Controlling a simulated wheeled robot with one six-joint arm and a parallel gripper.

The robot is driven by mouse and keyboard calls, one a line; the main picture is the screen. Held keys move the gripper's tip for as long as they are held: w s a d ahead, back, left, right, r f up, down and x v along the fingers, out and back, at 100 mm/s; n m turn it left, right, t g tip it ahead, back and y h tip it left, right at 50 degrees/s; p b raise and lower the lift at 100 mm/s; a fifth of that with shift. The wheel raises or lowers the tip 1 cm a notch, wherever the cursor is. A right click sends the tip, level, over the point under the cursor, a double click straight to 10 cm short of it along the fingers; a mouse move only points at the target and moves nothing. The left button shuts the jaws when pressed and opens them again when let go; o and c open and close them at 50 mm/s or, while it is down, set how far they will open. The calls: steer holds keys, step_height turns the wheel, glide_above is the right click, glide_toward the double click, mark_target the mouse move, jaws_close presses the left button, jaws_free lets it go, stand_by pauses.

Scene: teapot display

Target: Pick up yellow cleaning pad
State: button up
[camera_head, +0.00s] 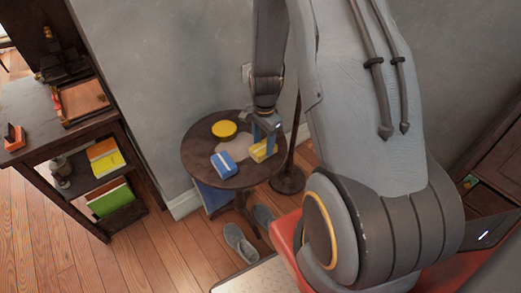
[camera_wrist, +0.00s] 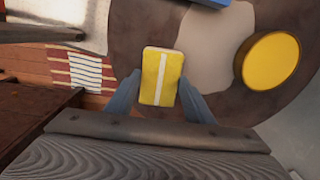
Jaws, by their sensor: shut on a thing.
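The yellow cleaning pad (camera_wrist: 161,78), with a white stripe along its middle, is between my gripper's two blue-grey fingers in the wrist view. My gripper (camera_wrist: 160,98) is shut on it. In the head view my gripper (camera_head: 265,138) points down over the right part of a small round dark table (camera_head: 196,160), with the yellow pad (camera_head: 259,154) at its fingertips. I cannot tell whether the pad is touching the tabletop.
A blue pad (camera_head: 223,164) with a pale stripe lies left of the yellow pad. A round yellow object (camera_head: 224,129) lies toward the table's back, beside a pale patch. A pole (camera_head: 292,150) stands right of the table. Slippers (camera_head: 240,243) lie on the floor.

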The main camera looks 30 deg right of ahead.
mark_target(263, 147)
steer(key=shift+r, duration=0.15)
step_height(263, 147, up, 10)
steer(key=shift+f+b, duration=0.1)
steer(key=shift+b, duration=0.3)
stand_by(0.3)
